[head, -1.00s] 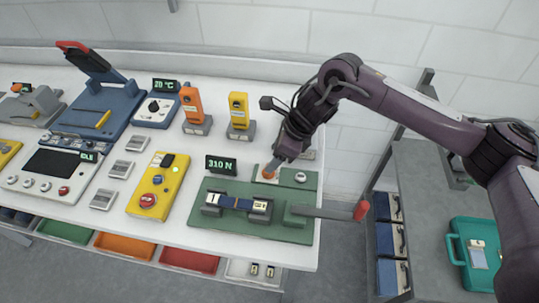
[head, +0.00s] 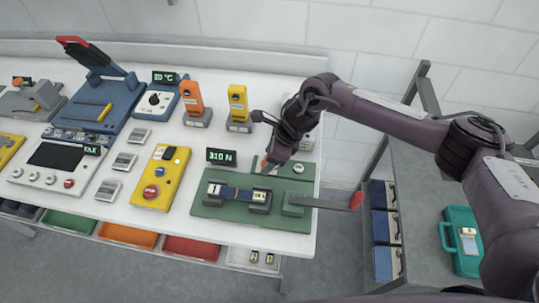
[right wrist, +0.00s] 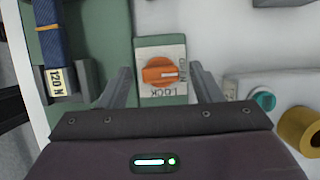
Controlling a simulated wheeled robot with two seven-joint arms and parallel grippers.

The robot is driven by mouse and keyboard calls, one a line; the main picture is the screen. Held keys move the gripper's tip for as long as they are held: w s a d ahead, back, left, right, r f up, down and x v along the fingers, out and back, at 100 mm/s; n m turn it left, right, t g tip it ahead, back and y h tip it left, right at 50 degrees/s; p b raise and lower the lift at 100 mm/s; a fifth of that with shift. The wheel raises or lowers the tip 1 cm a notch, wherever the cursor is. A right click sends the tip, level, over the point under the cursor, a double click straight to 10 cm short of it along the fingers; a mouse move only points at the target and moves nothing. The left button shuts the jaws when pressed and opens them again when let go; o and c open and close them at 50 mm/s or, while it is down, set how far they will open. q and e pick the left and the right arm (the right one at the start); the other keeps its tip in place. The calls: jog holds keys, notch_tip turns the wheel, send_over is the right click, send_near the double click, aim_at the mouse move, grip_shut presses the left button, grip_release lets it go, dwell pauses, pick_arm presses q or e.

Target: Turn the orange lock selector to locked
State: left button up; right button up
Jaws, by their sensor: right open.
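The orange lock selector (right wrist: 160,74) is a round knob on a pale plate marked OPEN and LOCK, in the right wrist view. Its white pointer mark faces right, towards OPEN; LOCK is at the bottom. My right gripper (right wrist: 160,70) is open, with one finger to the left of the knob and one to the right, both apart from it in the picture. In the head view my right gripper (head: 267,168) is over the rear of the green fixture (head: 213,210) and mostly hides the selector. My left gripper is not in view.
A strap specimen (head: 238,194) lies across the green fixture's grey clamps. A lever with a red end (head: 355,201) sticks out to the right. A force display (head: 221,157) stands to the left, and yellow (head: 238,105) and orange (head: 192,98) devices stand behind.

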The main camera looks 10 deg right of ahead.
jog(key=c, duration=1)
